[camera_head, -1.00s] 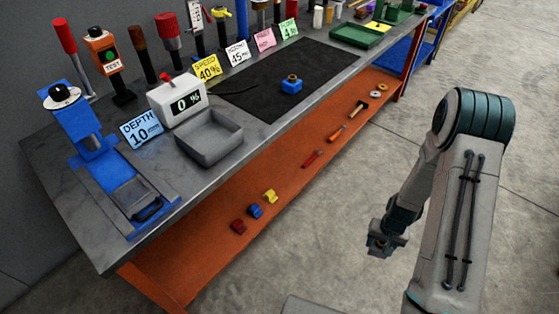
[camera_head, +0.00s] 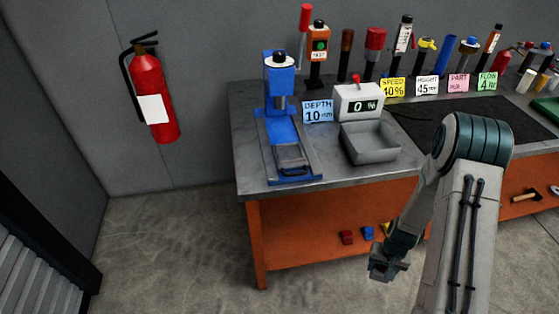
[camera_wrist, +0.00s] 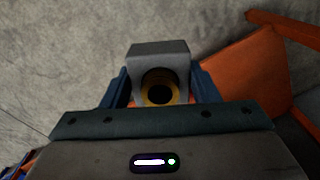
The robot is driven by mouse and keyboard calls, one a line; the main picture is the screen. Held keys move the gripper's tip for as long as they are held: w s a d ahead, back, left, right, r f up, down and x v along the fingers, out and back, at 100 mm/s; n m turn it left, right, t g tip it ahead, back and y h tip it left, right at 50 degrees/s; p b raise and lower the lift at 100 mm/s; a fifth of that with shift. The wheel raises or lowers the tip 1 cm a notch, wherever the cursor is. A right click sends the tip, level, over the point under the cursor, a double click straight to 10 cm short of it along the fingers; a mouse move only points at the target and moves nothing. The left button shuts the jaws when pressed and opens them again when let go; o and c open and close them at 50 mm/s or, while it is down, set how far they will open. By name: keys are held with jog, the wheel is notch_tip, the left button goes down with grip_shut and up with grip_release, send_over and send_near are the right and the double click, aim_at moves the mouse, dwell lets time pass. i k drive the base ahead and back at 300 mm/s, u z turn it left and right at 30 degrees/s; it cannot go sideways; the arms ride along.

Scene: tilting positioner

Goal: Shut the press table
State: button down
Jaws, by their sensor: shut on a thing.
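The blue press (camera_head: 279,85) stands at the left end of the bench in the head view. Its low table (camera_head: 291,157) sticks out toward the bench's front edge, with a dark frame-like part at its front end. My gripper (camera_head: 388,266) is in front of the bench, below its top and apart from the press. In the wrist view my gripper (camera_wrist: 158,90) is shut on a grey block (camera_wrist: 158,52) with a brass-ringed dark hole. The block is hard to make out in the head view.
A grey tray (camera_head: 368,143) and a "0 %" display box (camera_head: 357,102) stand right of the press. A DEPTH 10 mm card (camera_head: 318,111) is beside it. A fire extinguisher (camera_head: 154,95) hangs on the wall. The floor left of the bench is clear.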

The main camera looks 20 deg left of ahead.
aim_at(289, 153)
jog(key=u, duration=1)
